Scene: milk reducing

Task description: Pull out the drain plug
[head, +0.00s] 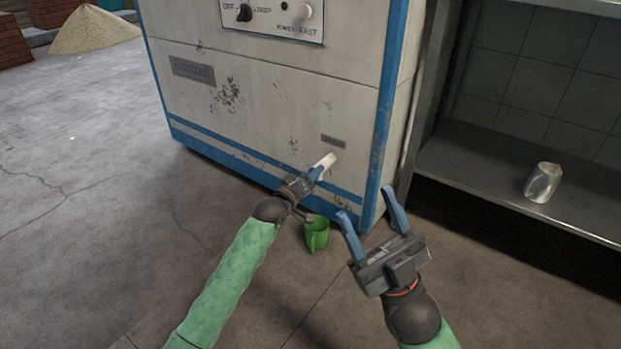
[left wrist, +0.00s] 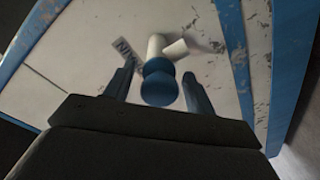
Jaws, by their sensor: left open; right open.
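The drain plug (left wrist: 160,84) is a rounded blue knob on the end of a white pipe (left wrist: 156,46) on the machine's front. In the head view the white pipe (head: 327,160) sticks out low on the front, and the plug is mostly hidden by my gripper. My left gripper (head: 314,175) is open at the pipe's end. In the left wrist view its fingers (left wrist: 157,88) stand on either side of the plug, with gaps visible. My right gripper (head: 372,212) is open and empty, in front of the machine's right corner.
The white machine (head: 250,130) with blue trim stands ahead. A metal shelf (head: 480,180) on the right holds a clear glass (head: 542,182).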

